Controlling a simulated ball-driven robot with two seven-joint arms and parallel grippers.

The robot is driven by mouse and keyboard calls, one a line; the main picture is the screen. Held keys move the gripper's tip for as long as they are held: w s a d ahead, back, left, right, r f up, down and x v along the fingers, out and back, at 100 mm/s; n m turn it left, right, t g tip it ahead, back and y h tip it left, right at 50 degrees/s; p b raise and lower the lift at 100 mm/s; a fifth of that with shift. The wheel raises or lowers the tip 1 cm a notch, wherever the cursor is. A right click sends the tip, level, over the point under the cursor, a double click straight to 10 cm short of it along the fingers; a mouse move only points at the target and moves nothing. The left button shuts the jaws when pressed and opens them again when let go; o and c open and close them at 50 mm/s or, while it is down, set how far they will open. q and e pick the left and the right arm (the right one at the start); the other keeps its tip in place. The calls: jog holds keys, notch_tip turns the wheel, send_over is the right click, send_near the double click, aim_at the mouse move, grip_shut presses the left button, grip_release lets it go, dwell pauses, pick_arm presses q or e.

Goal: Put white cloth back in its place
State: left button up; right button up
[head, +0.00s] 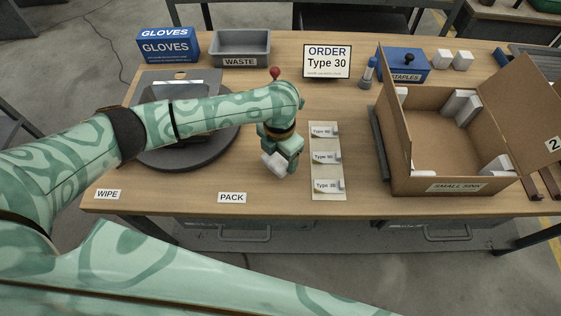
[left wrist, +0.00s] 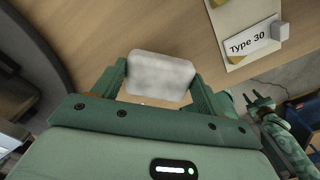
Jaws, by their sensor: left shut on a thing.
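The white cloth (left wrist: 160,77) is a small, pale, rounded pad gripped between the fingers of my left gripper (left wrist: 160,84) in the left wrist view. In the head view the cloth (head: 273,165) hangs below my left gripper (head: 279,150), over the table between the round grey turntable and the card strip. A WIPE label (head: 107,194) lies at the table's front left corner; the wood around it is bare. My right gripper (left wrist: 259,101) shows small at the right of the left wrist view, its fingers apart and empty; it is not in the head view.
A PACK label (head: 232,197) lies at the front edge. The card strip (head: 328,193) is right of my left gripper. A dark sink piece stands on the turntable (head: 225,138), under my arm. An open cardboard box (head: 440,187) stands right; a WASTE bin (head: 240,48) stands behind.

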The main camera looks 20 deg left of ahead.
aim_at(280, 161)
pick_arm(q)
jog(key=shift+w+f, duration=0.25)
jog(key=shift+f, duration=0.1)
jog(key=shift+f+b, duration=0.75)
jog(key=shift+f, duration=0.7)
jog(key=shift+f, duration=0.2)
jog(key=o, duration=0.9)
notch_tip(280, 161, up, 12)
jog(key=p, duration=0.4)
jog(key=shift+r+p, duration=0.25)
jog(key=shift+p, duration=0.1)
